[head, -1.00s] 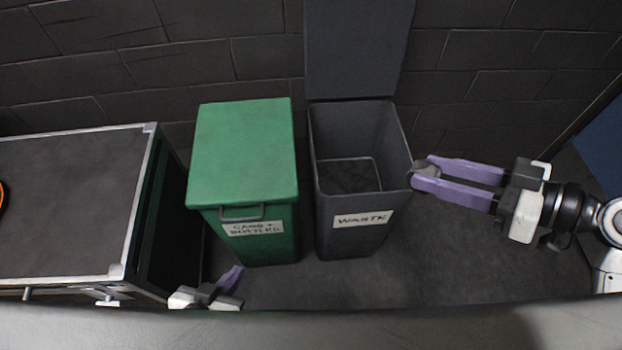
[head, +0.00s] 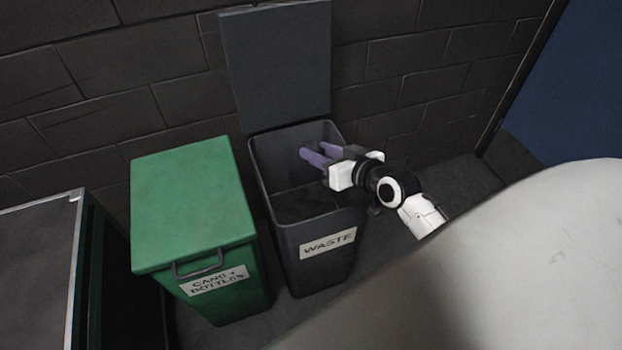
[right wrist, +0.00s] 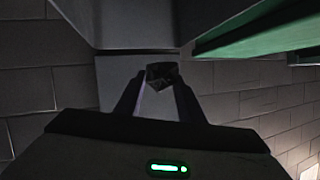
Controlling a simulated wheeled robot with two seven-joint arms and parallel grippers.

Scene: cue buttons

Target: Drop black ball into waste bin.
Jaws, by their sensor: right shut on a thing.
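The waste bin (head: 318,262) is dark grey with a white WASTE label, and its lid (head: 278,65) stands open against the wall. My right gripper (head: 313,150) reaches in from the right over the bin's open top, its purple fingers at the mouth near the back. In the right wrist view a dark, faceted lump, the black ball (right wrist: 162,74), sits between the fingertips, and the gripper is shut on it. In the head view I cannot make out the ball against the dark bin. My left gripper is out of view.
A closed green bin (head: 192,205) labelled CANS + BOTTLES stands just left of the waste bin. A dark cabinet with a metal-edged top (head: 35,260) is at the far left. A dark block wall (head: 400,85) runs behind the bins.

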